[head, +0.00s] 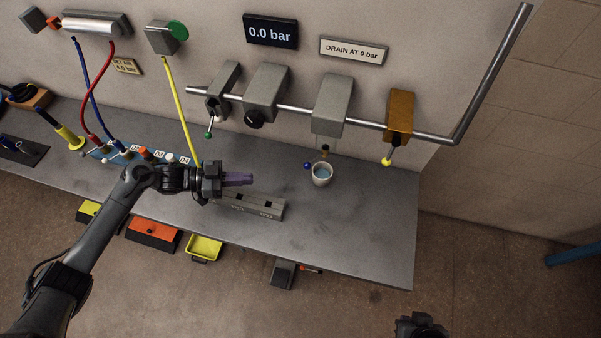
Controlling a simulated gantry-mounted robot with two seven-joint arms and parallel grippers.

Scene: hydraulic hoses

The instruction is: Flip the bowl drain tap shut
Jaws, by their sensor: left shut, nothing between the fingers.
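A grey filter unit (332,100) hangs on the pipe with a clear bowl under it. A small brass-coloured drain tap (325,151) sits below the bowl. A blue ball knob (307,166), seemingly the tap's lever end, shows to its left. A white cup (322,175) with bluish liquid stands under the tap. My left gripper (240,179) is shut and empty, above the bench to the left of the cup and apart from the tap. My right gripper (422,325) is only partly in view at the bottom edge; its fingers cannot be made out.
A display (270,31) reads 0.0 bar beside a sign (354,51) reading "DRAIN AT 0 bar". A green-knobbed lever (209,134) and a yellow-knobbed lever (387,161) hang from the pipe. A slotted grey block (265,209) lies by my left gripper. The bench's right end is clear.

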